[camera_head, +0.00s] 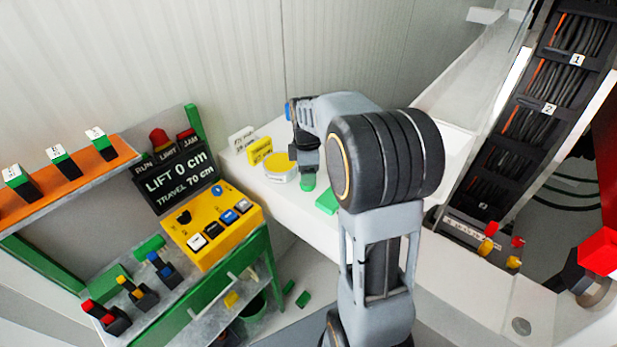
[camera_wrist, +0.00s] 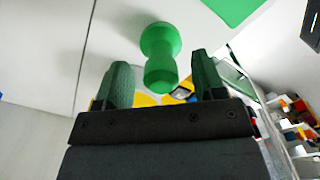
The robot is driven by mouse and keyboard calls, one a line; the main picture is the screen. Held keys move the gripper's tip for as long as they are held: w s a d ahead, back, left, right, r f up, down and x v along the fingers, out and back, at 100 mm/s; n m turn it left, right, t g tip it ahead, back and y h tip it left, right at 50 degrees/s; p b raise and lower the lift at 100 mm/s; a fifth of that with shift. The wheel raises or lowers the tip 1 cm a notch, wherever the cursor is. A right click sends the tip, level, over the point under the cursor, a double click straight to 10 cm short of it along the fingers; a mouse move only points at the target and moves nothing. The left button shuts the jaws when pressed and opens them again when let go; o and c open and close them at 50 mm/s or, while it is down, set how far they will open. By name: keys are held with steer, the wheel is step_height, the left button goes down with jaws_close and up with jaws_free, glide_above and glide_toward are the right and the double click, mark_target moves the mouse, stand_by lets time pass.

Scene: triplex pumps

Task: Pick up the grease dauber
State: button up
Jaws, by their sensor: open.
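A green, waisted piece, which I take to be the grease dauber (camera_wrist: 160,50), shows in the wrist view against the white surface. It has a wide round end and a narrower end pointing towards my gripper (camera_wrist: 163,85). My gripper is open, with one dark green finger on each side of the narrow end. Gaps show between the piece and both fingers. In the head view my gripper (camera_head: 306,165) points down over the white bench (camera_head: 285,200). A green bit (camera_head: 307,182) shows just under it; I cannot tell whether it is the dauber or a fingertip.
A yellow-topped round tub (camera_head: 281,167) and a yellow block (camera_head: 260,150) stand left of my gripper. A flat green piece (camera_head: 327,201) lies to its right. A yellow control box (camera_head: 212,225) with a lift display stands further left. The wall is close behind.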

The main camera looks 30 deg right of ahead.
steer(key=shift+f, duration=0.6)
steer(key=c, duration=1)
steer(key=shift+r, duration=0.1)
steer(key=shift+r, duration=0.6)
steer(key=s+a+r+b, duration=0.3)
steer(key=s+a+r, duration=0.2)
steer(key=s+r, duration=0.6)
steer(key=shift+s+a+r, duration=0.2)
steer(key=shift+s+r, duration=0.1)
steer(key=shift+s, duration=0.7)
